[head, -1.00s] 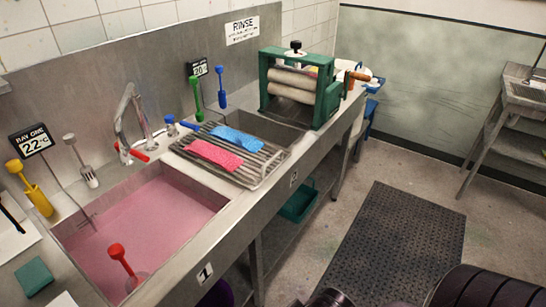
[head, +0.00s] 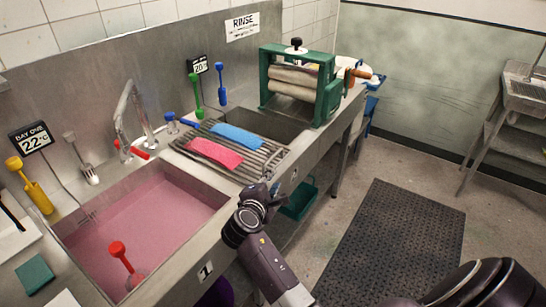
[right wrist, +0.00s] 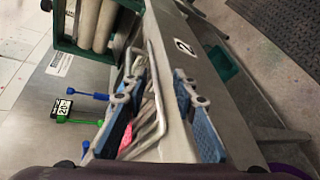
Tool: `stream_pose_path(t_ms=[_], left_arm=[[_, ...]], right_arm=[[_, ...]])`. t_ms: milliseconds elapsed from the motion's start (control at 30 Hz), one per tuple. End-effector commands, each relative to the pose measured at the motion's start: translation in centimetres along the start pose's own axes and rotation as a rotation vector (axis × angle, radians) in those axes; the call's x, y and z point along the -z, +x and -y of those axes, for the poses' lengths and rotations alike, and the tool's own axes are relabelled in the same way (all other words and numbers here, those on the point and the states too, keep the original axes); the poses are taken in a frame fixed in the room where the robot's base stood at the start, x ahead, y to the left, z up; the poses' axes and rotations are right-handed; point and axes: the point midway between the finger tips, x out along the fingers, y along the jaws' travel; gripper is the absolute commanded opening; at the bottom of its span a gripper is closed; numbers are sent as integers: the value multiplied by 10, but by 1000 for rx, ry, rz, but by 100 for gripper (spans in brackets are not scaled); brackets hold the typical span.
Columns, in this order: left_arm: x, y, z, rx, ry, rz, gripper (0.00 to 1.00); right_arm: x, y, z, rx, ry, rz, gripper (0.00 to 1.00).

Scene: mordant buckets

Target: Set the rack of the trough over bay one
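The metal wire rack (head: 262,165) lies across the trough, at the near side of bay two, with a pink cloth (head: 215,152) and a blue cloth (head: 237,137) on it. Bay one (head: 215,190) is the left basin, holding pink liquid (head: 145,228). My right gripper (head: 268,193) is at the trough's front edge, by the rack's front right corner. In the right wrist view my right gripper (right wrist: 160,125) is open, with blue pads wide apart; the rack's end rail (right wrist: 154,75) shows between and beyond them. I cannot tell any contact. My left gripper is not in view.
A red-handled tool (head: 118,250) stands in bay one. A green roller wringer (head: 300,82) stands right of bay two. A teal bin (head: 299,200) sits under the trough. The floor by the black mat (head: 390,250) is clear.

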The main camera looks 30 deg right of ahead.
Motion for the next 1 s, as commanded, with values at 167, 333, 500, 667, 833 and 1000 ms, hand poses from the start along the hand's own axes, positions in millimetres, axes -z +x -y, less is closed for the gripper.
stream_pose_path(t_ms=[167, 333, 500, 667, 833, 1000], left_arm=[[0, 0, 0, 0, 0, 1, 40], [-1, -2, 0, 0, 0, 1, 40], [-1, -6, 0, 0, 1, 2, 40], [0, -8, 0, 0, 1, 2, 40], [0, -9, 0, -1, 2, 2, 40], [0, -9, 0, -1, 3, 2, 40]], right_arm=[[10, 9, -40, -86, -145, 37, 26], [10, 21, -48, -101, -177, 48, 26], [9, 47, -52, -102, -174, 47, 26], [8, 69, -53, -100, -173, 47, 26], [9, 83, -54, -100, -172, 45, 26], [8, 87, -53, -99, -170, 45, 26]])
